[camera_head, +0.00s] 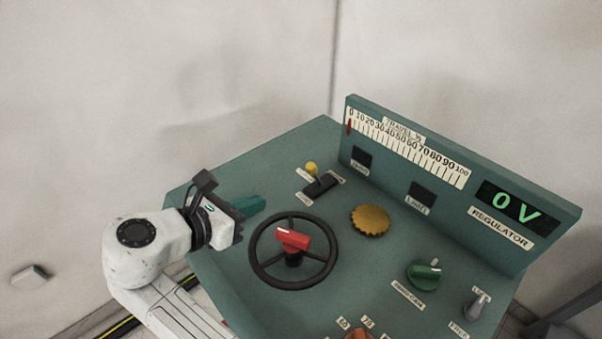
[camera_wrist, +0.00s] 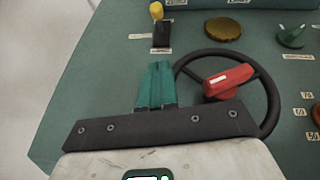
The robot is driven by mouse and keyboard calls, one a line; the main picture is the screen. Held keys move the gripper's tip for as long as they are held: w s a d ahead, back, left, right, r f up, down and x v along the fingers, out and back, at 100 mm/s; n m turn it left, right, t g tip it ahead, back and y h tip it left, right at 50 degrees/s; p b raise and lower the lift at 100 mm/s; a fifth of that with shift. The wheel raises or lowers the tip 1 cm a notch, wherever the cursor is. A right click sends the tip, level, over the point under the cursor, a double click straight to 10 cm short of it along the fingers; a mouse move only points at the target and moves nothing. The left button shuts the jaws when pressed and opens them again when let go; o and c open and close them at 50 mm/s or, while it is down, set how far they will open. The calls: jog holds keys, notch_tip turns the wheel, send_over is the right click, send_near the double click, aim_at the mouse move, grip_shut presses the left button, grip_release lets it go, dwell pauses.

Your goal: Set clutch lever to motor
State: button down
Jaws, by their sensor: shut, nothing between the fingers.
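The clutch lever is most likely the yellow-knobbed lever (camera_head: 312,169) in a black slot at the back left of the green panel; small labels sit at both ends of the slot, too small to read surely. It also shows at the top of the wrist view (camera_wrist: 157,12). My gripper (camera_head: 262,202) has teal fingers, shut and empty, above the panel's left part, left of the handwheel and apart from the lever. In the wrist view the fingertips (camera_wrist: 157,68) point toward the lever with a gap between.
A black handwheel (camera_head: 254,265) with a red handle (camera_head: 293,239) stands right of my gripper. A gold knob (camera_head: 370,220), a green knob (camera_head: 424,274) and a grey switch (camera_head: 475,305) lie further right. The upright back panel carries a travel scale (camera_head: 405,146) and a display (camera_head: 515,206) reading 0 V.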

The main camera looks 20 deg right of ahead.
jog(key=shift+d, duration=0.1)
jog(key=p, duration=0.1)
send_near(316, 176)
notch_tip(316, 176, down, 2)
jog(key=shift+w+f, duration=0.1)
jog(key=shift+w, duration=0.05)
jog(key=shift+w+d+r+p, duration=0.5)
jog(key=shift+d+r, duration=0.15)
jog(key=shift+d, duration=0.25)
jog(key=shift+w+d+r, duration=0.2)
jog(key=shift+w+d, duration=0.1)
jog(key=shift+d, duration=0.25)
jog(key=shift+w+d+r, duration=0.1)
